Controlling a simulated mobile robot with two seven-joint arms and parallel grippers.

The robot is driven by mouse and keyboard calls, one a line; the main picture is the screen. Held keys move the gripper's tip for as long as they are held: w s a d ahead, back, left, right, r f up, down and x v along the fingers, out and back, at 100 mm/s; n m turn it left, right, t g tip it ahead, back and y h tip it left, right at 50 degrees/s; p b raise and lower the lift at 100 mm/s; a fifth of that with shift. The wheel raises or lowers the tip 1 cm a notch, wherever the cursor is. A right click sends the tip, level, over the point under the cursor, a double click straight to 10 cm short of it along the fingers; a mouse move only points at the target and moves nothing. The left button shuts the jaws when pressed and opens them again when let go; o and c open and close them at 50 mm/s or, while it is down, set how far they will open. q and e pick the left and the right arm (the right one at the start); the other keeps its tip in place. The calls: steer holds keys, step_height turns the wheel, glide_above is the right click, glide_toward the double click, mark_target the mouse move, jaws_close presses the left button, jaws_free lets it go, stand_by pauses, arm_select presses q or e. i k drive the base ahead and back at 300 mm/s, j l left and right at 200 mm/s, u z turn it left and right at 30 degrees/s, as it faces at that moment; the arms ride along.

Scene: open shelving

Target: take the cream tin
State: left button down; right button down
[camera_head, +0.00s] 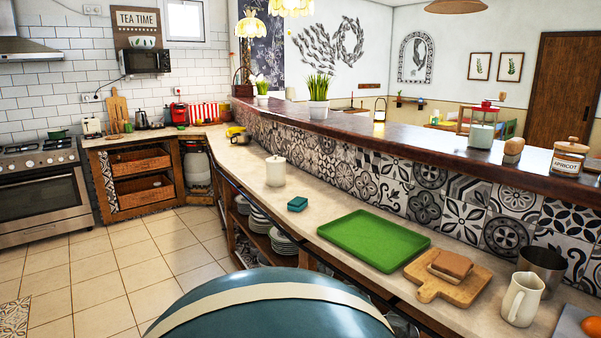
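A cream tin (275,172) with a lid and small knob stands upright on the pale counter (318,215), left of the middle of the view. It stands clear of the tiled wall behind it, with nothing touching it. Neither of my grippers is in view.
Farther right are a green tray (373,240), a wooden board (447,278) with bread-like slices, a white jug (522,299) and a metal pot (541,266). Plates (283,243) sit on shelves below. Counter around the tin is clear.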

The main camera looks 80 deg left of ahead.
mark_target(275, 174)
steer(key=u, duration=2.75)
steer(key=i+j, duration=0.3)
steer(key=i, duration=0.15)
steer(key=i+j, duration=0.25)
steer(key=i, duration=0.25)
steer(key=i+j, duration=0.3)
steer(key=i, duration=0.15)
steer(key=i+j+z, duration=0.1)
steer(key=i+j, duration=0.15)
steer(key=i, duration=0.25)
